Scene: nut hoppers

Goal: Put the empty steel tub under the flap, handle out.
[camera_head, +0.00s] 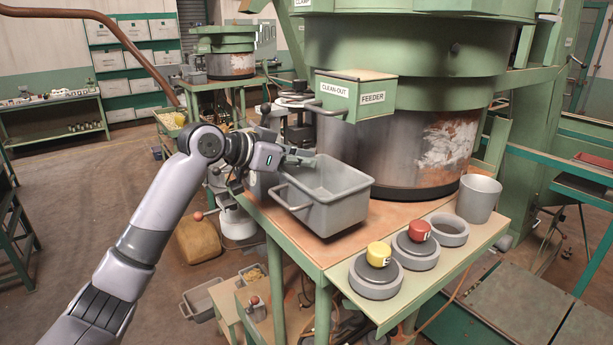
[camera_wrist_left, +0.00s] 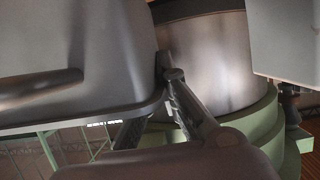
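The grey steel tub (camera_head: 345,211) is empty and upright at the near left corner of the feeder table, with its bar handle (camera_head: 291,198) on the left side, facing outward. It fills the upper left of the left wrist view (camera_wrist_left: 110,60). The green box with the CLEAN-OUT flap (camera_head: 332,91) juts from the feeder above and behind the tub; the flap has a bar handle. My left gripper (camera_head: 302,157) is at the tub's far left rim. One finger touches or nearly touches the rim; the other is partly hidden behind the tub, so its grip is unclear. My right gripper is out of view.
The feeder drum (camera_head: 400,157) stands close behind the tub. On the table's right are a grey cup (camera_head: 478,198), a yellow knob (camera_head: 379,254), a red knob (camera_head: 419,230) and an open ring (camera_head: 449,229). Another grey tub (camera_head: 200,299) lies on the floor.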

